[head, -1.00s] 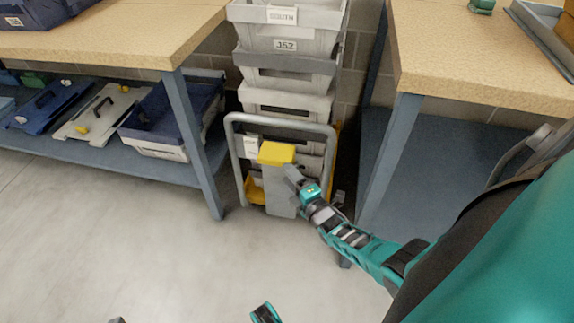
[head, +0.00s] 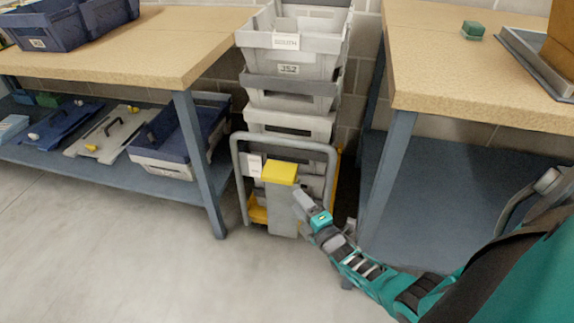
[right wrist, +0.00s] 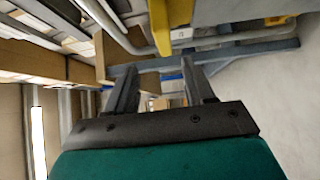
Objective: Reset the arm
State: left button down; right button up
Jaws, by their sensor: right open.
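My right arm reaches in from the right in the head view, and its gripper (head: 300,200) is close to a grey post with a yellow top (head: 280,173) at the trolley. In the right wrist view the two fingers of my right gripper (right wrist: 163,88) stand apart with nothing between them. The yellow part (right wrist: 169,22) shows above and beyond the fingers there. Whether the gripper touches the post in the head view is hard to tell. My left gripper is not in view.
A stack of grey crates (head: 290,68) stands on the trolley with a grey handle frame (head: 238,165). A workbench (head: 150,45) with a shelf of bins is at left, another workbench (head: 470,75) at right. The floor (head: 110,250) in front is clear.

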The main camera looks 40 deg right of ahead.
jog(key=s+a+r+m+g+y, duration=0.2)
jog(key=s+a+r+m+g, duration=0.25)
jog(key=s+a+m, duration=0.5)
jog(key=s+a+r+m+g+y, duration=0.25)
jog(key=s+a+r+m, duration=0.3)
jog(key=a, duration=0.75)
pick_arm(q)
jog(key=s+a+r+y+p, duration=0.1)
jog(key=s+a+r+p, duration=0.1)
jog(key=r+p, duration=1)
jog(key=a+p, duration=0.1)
jog(key=p, duration=0.5)
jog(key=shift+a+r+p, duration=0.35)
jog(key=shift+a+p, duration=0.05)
pick_arm(e)
jog(key=s+d+r, duration=0.1)
jog(key=d+r, duration=0.1)
jog(key=r, duration=0.4)
jog(key=s+d+r+h, duration=0.1)
jog(key=d+r, duration=0.1)
jog(key=r, duration=0.5)
jog(key=shift+s+d, duration=0.2)
jog(key=shift+d, duration=0.05)
